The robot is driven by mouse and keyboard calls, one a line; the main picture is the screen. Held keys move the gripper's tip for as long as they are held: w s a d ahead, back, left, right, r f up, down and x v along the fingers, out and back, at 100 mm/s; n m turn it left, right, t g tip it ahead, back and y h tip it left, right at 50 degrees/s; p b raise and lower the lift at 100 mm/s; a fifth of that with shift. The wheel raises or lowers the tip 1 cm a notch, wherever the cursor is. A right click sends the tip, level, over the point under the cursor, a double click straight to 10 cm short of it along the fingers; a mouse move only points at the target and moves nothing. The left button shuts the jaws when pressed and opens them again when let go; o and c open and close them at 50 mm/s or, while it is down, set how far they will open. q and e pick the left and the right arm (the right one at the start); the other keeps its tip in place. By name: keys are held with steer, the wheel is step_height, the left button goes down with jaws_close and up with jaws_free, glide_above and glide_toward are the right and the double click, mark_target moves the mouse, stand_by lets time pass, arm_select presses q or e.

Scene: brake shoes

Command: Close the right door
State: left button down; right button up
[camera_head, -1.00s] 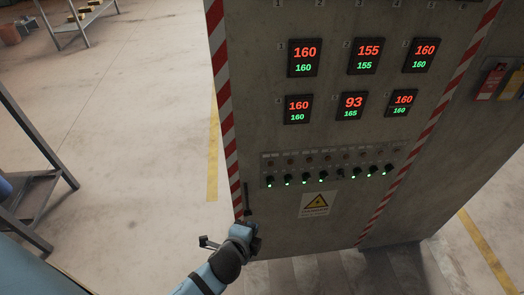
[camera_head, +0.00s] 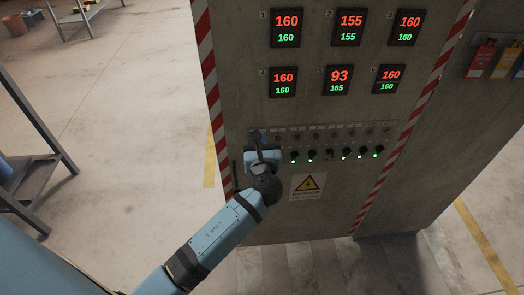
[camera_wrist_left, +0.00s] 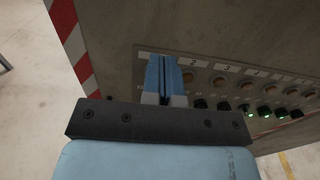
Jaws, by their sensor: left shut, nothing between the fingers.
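A grey cabinet door (camera_head: 265,205), edged with red-and-white stripes, fills the middle of the head view. It carries several digital displays, a row of knobs (camera_head: 345,153) with green lights and a yellow warning sign (camera_head: 308,187). I cannot tell whether this is the right door or whether it is fully closed. My left gripper (camera_head: 257,136) is in front of the left end of the knob row. In the left wrist view its blue fingers (camera_wrist_left: 163,74) are together and empty, close to the panel; contact cannot be told. My right gripper is not in view.
Colored tags (camera_head: 504,60) hang on the cabinet's right side. A metal rack (camera_head: 35,150) stands at the left, and a table (camera_head: 85,12) is far back left. The floor left of the cabinet is clear, with a yellow line.

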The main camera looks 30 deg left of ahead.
mark_target(258, 121)
arm_select(q)
steer(key=x, duration=0.6)
steer(key=shift+p, duration=0.3)
